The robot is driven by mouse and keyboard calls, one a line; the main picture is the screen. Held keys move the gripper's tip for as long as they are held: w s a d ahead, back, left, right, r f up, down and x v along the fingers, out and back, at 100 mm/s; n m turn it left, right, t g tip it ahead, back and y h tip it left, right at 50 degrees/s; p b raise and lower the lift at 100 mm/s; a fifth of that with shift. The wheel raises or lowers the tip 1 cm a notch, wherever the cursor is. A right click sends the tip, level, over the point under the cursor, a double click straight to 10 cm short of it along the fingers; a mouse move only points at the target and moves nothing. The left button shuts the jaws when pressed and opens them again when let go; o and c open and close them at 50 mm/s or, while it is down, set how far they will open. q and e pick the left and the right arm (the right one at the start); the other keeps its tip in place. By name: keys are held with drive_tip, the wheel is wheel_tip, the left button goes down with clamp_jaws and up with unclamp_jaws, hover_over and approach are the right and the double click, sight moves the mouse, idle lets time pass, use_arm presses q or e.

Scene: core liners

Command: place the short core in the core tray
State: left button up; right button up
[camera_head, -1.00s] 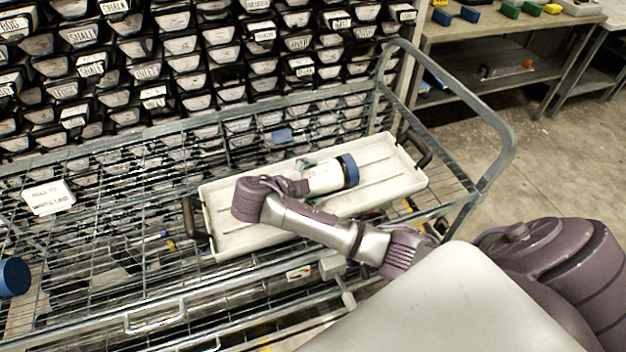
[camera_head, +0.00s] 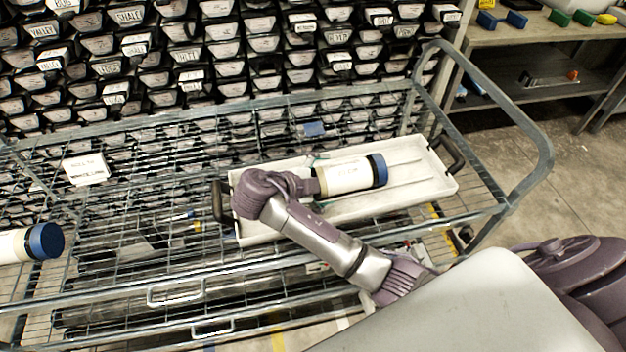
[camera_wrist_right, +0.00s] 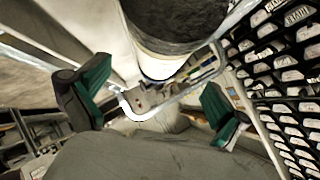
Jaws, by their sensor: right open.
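A short white core with a blue end cap (camera_head: 350,176) lies lengthwise over the pale core tray (camera_head: 425,188), towards its right half. My right gripper (camera_head: 312,181) is at the core's left end. In the right wrist view, its green-padded fingers (camera_wrist_right: 152,88) are spread wide. The core's dark stone end and white liner (camera_wrist_right: 172,68) show just beyond them, with gaps at both sides. The tray sits on a wire-mesh cart. Another white core with a blue cap (camera_head: 44,241) is cut off at the left edge. My left gripper is not in view.
The wire-mesh cart (camera_head: 120,215) has a raised tubular handle (camera_head: 535,130) at its right. A white sign card (camera_head: 86,168) stands at its left. Racks of labelled core boxes (camera_head: 220,50) fill the back. A bench with coloured blocks (camera_head: 560,18) stands at the back right.

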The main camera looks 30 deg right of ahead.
drive_tip(key=v, duration=0.5)
drive_tip(key=shift+s+a+r, duration=0.15)
drive_tip(key=shift+a+r, duration=0.05)
drive_tip(key=shift+a, duration=0.1)
